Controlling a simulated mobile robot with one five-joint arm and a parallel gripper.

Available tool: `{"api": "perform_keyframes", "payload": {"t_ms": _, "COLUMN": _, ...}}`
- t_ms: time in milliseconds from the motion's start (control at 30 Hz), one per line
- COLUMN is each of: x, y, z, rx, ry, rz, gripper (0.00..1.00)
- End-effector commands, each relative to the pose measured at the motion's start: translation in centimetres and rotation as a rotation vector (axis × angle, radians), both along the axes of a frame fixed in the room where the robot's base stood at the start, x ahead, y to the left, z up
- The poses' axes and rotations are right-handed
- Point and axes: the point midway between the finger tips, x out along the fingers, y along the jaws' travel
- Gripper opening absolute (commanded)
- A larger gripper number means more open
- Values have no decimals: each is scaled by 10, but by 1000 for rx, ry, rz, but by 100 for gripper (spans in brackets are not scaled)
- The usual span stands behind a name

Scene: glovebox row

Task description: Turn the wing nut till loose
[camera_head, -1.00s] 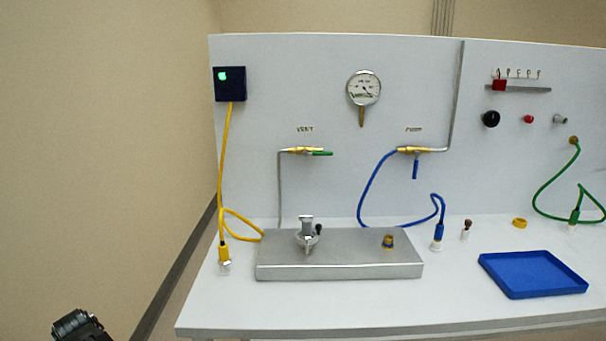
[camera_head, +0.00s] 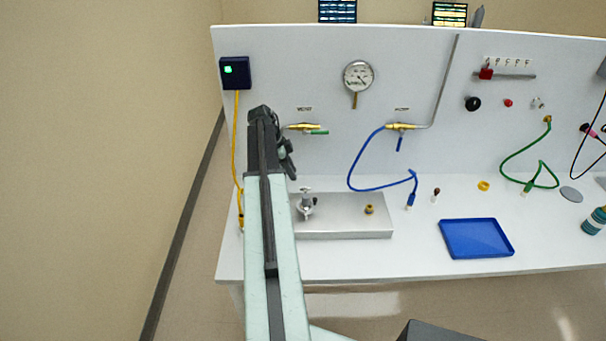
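The wing nut (camera_head: 306,202) is a small silver fitting that stands on top of the grey metal block (camera_head: 345,228), near the block's left part. My arm reaches up from the bottom of the picture and covers the block's left end. My gripper (camera_head: 288,165) is at the arm's far end, dark, up and left of the wing nut and apart from it in the picture. Its fingers are small and seen from behind, so their opening does not show. A brass fitting (camera_head: 369,209) sits on the block's right part.
A blue tray (camera_head: 476,239) lies right of the block. A blue hose (camera_head: 352,175) hangs from the panel to a connector (camera_head: 410,201) beside the block. The panel carries a gauge (camera_head: 358,77) and valves. The table's front strip is clear.

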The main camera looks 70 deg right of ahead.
Motion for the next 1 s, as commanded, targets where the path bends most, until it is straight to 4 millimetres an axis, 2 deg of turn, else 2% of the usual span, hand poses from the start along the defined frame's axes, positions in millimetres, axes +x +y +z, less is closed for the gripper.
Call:
{"api": "perform_keyframes", "payload": {"t_ms": 67, "x": -11, "y": -7, "z": 0, "rx": -10, "ry": 2, "rz": -41, "gripper": 27}}
{"api": "perform_keyframes", "payload": {"t_ms": 267, "x": -13, "y": -7, "z": -6, "rx": -12, "ry": 2, "rz": -46, "gripper": 27}}
{"api": "perform_keyframes", "payload": {"t_ms": 700, "x": -36, "y": -16, "z": -71, "rx": -11, "ry": 3, "rz": -44, "gripper": 27}}
{"api": "perform_keyframes", "payload": {"t_ms": 1000, "x": -39, "y": -17, "z": -72, "rx": -10, "ry": 4, "rz": -43, "gripper": 27}}
